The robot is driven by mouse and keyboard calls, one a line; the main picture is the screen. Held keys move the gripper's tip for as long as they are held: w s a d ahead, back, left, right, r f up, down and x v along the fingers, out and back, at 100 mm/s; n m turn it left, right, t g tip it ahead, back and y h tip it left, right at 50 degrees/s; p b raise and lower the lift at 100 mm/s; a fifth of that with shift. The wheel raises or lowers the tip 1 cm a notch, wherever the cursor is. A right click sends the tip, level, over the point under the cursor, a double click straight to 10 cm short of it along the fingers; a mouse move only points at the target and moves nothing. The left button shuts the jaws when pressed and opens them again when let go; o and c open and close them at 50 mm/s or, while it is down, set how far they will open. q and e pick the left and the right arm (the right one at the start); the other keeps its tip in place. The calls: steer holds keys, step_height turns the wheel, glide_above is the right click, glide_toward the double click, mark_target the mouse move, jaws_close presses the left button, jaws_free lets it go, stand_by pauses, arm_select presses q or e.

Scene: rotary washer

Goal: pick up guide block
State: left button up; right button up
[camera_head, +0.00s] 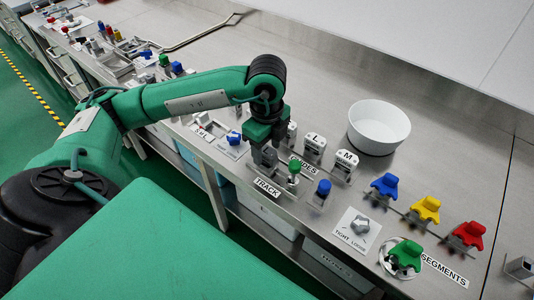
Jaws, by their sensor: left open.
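White guide blocks stand in a row on the steel bench. The guide block marked L (314,147) and the guide block marked M (345,165) are in clear view. A third white block (291,131) shows only in part, behind my left gripper. My left gripper (264,160) points down over the bench, left of the blocks, near the TRACK label (267,187). It is open, and I see nothing held in it; its fingertips are small and partly hard to make out. My right gripper is out of view.
Green-topped (294,170) and blue-topped (322,190) pieces stand in front of the blocks. A white bowl (379,126) sits behind them. Blue, yellow, red and green segments (426,210) are at right, near a tight/loose knob (360,226). The bench behind is mostly clear.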

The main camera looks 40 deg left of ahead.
arm_select(q)
steer(key=shift+f, duration=0.65)
steer(key=c, duration=0.6)
jaws_close()
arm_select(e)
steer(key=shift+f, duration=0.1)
